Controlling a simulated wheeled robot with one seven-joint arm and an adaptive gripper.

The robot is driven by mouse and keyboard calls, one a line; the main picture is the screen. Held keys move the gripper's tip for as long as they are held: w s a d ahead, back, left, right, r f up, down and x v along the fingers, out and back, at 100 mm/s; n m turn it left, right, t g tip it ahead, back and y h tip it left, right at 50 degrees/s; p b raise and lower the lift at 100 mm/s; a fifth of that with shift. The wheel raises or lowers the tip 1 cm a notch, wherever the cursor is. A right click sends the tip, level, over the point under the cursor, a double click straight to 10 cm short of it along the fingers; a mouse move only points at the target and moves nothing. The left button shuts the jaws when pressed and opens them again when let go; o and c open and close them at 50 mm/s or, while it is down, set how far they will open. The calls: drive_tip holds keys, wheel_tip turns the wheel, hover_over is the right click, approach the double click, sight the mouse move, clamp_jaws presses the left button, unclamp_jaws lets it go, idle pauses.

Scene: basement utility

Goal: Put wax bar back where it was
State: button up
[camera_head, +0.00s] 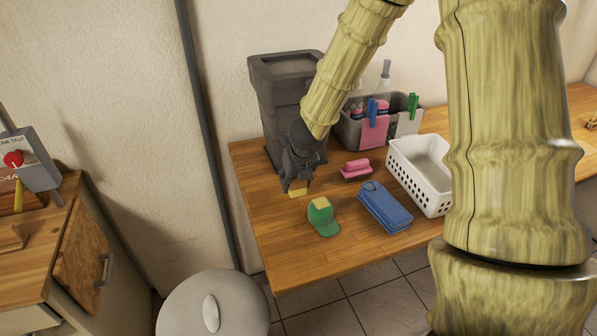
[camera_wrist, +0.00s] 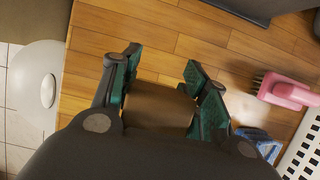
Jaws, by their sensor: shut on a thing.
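The wax bar (camera_head: 299,191) is a small yellow block at the tips of my gripper (camera_head: 297,184), over the left part of the wooden table. In the wrist view the bar (camera_wrist: 158,106) looks brown and sits between the two green-padded fingers of my gripper (camera_wrist: 163,68), which is shut on it. I cannot tell whether the bar touches the table top. The fingers hide part of the bar.
A pink brush (camera_head: 356,170), a white basket (camera_head: 436,198), a grey caddy (camera_head: 351,132) and a tall dark container (camera_head: 267,103) stand nearby. The table's front left is clear.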

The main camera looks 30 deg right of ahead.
drive_tip(key=w+d+p, duration=0.1)
drive_tip(key=w+d, duration=0.2)
drive_tip(key=w+d+p, duration=0.1)
drive_tip(key=shift+w+d+f+p, duration=0.25)
drive_tip(key=shift+w+f+p, duration=0.05)
drive_tip(key=shift+w+p, duration=0.1)
drive_tip(key=shift+f, duration=1.75)
drive_tip(key=shift+f+b, duration=0.1)
drive_tip(key=shift+b, duration=0.2)
drive_tip(key=o, duration=0.9)
drive_tip(key=p+v, duration=0.2)
drive_tip(key=v, duration=1)
drive_tip(key=shift+s, duration=0.1)
